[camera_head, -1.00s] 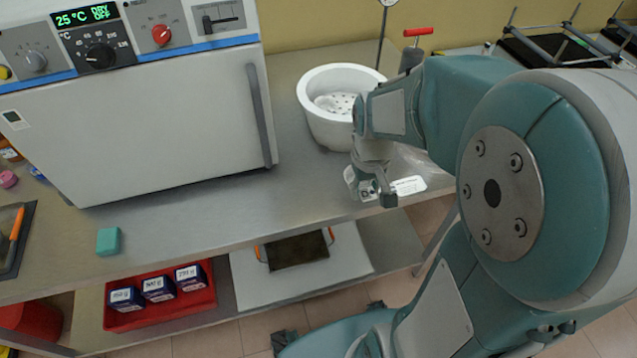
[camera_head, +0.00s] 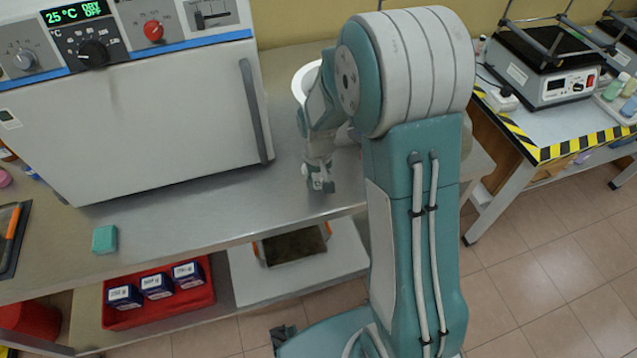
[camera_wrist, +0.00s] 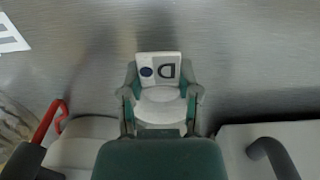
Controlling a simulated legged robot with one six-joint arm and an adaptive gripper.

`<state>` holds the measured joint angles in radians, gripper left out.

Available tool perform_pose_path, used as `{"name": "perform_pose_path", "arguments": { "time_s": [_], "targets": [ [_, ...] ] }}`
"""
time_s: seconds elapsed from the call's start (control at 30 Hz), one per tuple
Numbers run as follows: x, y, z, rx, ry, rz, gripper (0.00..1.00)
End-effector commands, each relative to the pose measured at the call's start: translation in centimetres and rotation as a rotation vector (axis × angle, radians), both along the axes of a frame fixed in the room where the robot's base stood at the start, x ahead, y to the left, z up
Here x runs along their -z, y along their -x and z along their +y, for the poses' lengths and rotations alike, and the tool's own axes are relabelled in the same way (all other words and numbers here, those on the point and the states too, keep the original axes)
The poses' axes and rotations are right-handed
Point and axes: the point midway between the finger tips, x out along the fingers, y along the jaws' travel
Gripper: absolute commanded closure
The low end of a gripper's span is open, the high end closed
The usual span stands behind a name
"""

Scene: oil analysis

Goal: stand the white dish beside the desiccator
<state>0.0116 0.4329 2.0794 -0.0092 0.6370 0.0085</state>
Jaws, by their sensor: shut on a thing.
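The white dish (camera_wrist: 160,108) is between the fingers of my gripper (camera_wrist: 161,96) in the wrist view. A white tag with a dark dot and a letter shows at its edge. In the head view my gripper (camera_head: 319,184) is low over the steel bench, left of my arm; the dish is hardly visible there. I cannot tell whether the dish touches the bench. The desiccator is the white bowl (camera_head: 301,82) behind my gripper, mostly hidden by my arm. Its pale side (camera_wrist: 82,135) shows at the lower left in the wrist view, apart from the dish.
The oven (camera_head: 150,130) stands on the left of the bench (camera_head: 225,190), its handle (camera_head: 256,110) facing my gripper. A teal block (camera_head: 105,239) lies near the front edge. A red bin (camera_head: 160,297) with boxes is on the shelf below. Bench between oven and gripper is clear.

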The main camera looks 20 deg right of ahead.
Motion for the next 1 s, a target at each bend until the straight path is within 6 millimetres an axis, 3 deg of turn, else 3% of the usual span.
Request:
{"name": "perform_pose_path", "arguments": {
  "time_s": [0.1, 0.43, 0.47, 0.5, 0.53, 1.0],
  "targets": [
    [1.7, 0.1, 0.0, 0.000, 0.000, 0.004, 1.00],
    [2.0, 0.1, 0.0, 0.000, 0.000, 0.001, 1.00],
    [2.0, 0.1, 0.0, 0.000, 0.000, 0.001, 0.44],
    [1.9, 0.1, 0.0, 0.000, 0.000, 0.000, 0.26],
    [1.9, 0.1, 0.0, 0.000, 0.000, 0.000, 0.23],
    [1.2, 0.0, 0.0, 0.000, 0.000, -0.002, 0.23]
  ]
}}
